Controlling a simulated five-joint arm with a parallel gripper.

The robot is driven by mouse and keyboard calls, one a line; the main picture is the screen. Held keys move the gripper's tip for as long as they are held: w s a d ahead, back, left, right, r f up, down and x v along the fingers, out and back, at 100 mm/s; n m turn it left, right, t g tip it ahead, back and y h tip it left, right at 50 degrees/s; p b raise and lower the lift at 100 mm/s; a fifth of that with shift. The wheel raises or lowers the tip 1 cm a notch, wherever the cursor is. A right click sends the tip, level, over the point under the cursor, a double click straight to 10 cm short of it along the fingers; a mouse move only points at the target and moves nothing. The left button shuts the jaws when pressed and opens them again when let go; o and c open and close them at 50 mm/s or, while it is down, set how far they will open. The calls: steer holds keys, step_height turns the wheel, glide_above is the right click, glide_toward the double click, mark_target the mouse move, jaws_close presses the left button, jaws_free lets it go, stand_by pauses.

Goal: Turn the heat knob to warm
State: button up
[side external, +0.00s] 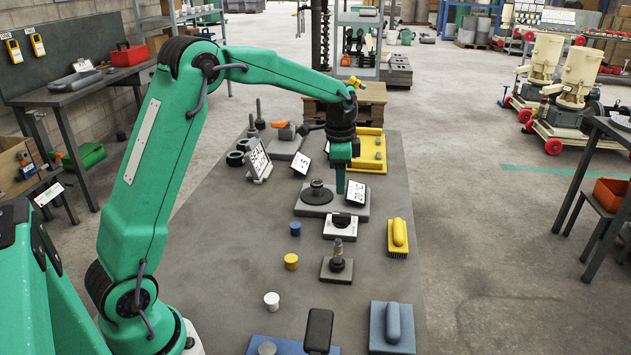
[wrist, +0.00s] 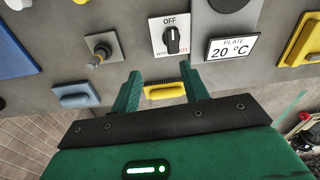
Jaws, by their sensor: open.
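The heat knob (wrist: 172,40) is a black knob on a white plate lettered OFF at the top in the wrist view. Its light pointer line aims up at OFF. Smaller lettering below it, partly red, is hard to read. In the side view the knob's white plate (side external: 340,232) lies in front of the grey hot plate (side external: 317,193). A display (wrist: 231,47) beside the knob reads PLATE 20 °C. My gripper (wrist: 158,70) is open and empty, its two green fingers apart and off the knob. In the side view my gripper (side external: 340,188) hangs above the hot plate's right part.
A post on a square base (side external: 337,268) stands in front of the knob. A yellow brush (side external: 398,237) lies to the right, a blue float (side external: 392,328) nearer. A yellow tray (side external: 372,152) is behind. Small yellow (side external: 291,261) and blue (side external: 295,229) pegs stand left, with bare bench beyond.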

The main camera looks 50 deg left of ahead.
steer(key=m, duration=0.1)
glide_above(342, 214)
steer(key=shift+g, duration=0.3)
step_height(342, 214, down, 5)
steer(key=shift+r, duration=0.1)
steer(key=shift+f, duration=3.9)
steer(key=shift+c, duration=0.5)
jaws_close()
